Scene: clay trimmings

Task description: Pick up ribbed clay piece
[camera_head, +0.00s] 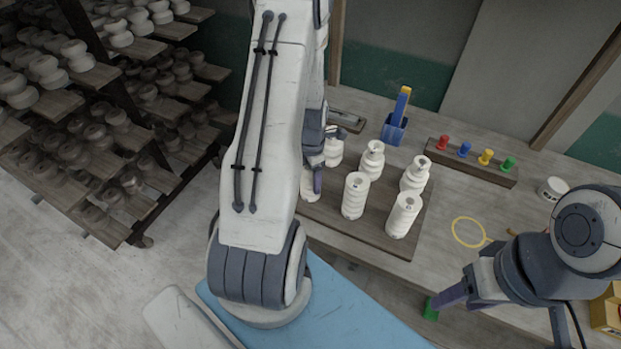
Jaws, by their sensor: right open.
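Several cream clay pieces stand upright on a dark wooden board (330,222). A ribbed clay piece (355,196) stands at the front middle and another ribbed clay piece (403,216) at the front right. Waisted clay pieces (372,160) (415,174) stand behind them. Two more pieces at the board's left are partly hidden by my left arm. My left gripper (318,172) points down among these left pieces; its fingers are mostly hidden, so its hold cannot be told.
A blue holder (393,130) with a yellow-handled tool stands behind the board. A rack of coloured pegs (470,162), a white cup (552,188) and a yellow loop tool (468,232) lie right. Shelves of clay pieces (80,140) fill the left.

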